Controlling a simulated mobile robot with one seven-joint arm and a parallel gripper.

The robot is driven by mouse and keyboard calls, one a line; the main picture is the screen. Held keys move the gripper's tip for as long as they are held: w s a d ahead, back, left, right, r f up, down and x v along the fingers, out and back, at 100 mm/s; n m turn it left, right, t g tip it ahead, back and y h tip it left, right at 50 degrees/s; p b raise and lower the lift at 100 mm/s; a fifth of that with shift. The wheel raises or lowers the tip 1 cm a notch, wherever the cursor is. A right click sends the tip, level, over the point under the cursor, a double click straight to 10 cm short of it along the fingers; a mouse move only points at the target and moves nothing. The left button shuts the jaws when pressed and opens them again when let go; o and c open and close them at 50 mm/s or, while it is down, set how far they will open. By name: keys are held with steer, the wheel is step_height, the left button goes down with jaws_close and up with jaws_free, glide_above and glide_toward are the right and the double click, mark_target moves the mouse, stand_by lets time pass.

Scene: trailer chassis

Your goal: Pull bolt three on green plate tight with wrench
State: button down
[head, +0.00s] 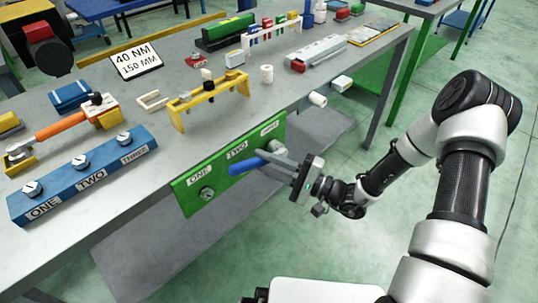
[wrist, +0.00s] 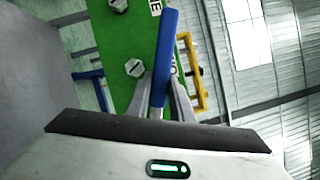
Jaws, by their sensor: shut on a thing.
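A green plate (head: 188,185) hangs upright on the table's front edge, with labels ONE, TWO and THREE. Bolt one (head: 207,194) shows at its lower left. In the wrist view, bolt one (wrist: 118,5) and bolt two (wrist: 134,68) are clear of the tool. My gripper (head: 268,161) is shut on a blue-handled tool, apparently the wrench (head: 246,165). The blue handle (wrist: 167,40) points left along the plate, in front of it. A grey shape by label THREE may be bolt three or the wrench head; I cannot tell whether they touch.
A blue block (head: 85,178) with three bolts lies on the table (head: 120,205). An orange-handled tool (head: 62,126) lies behind it. A yellow bracket (head: 210,98) stands above the plate. A sign (head: 136,60) reads 40 NM, 150 MM. The floor right of the plate is open.

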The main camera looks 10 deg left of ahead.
steer(key=shift+r, duration=0.15)
steer(key=shift+w+d+r+m+t+p, duration=0.2)
steer(key=shift+r+m+t+p, duration=0.25)
steer(key=shift+m, duration=0.55)
steer(key=shift+r, duration=0.1)
steer(key=shift+w+r, duration=0.1)
steer(key=shift+w+d+r+m+t+y, duration=0.25)
steer(key=shift+r+m+t+y, duration=0.15)
steer(key=shift+m, duration=0.7)
steer(key=shift+r+p, duration=0.1)
steer(key=shift+p, duration=0.2)
steer(key=shift+w+d+r+m+t+p, duration=0.15)
steer(key=shift+w+r+m+t+p, duration=0.1)
steer(key=shift+m, duration=0.35)
steer(key=shift+w+d+r+m+t+p, duration=0.1)
steer(key=shift+w+d+r+m+t, duration=0.1)
steer(key=shift+m, duration=0.4)
steer(key=shift+s+a+f+n, duration=0.15)
steer(key=shift+s+n, duration=0.05)
steer(key=shift+n, duration=0.2)
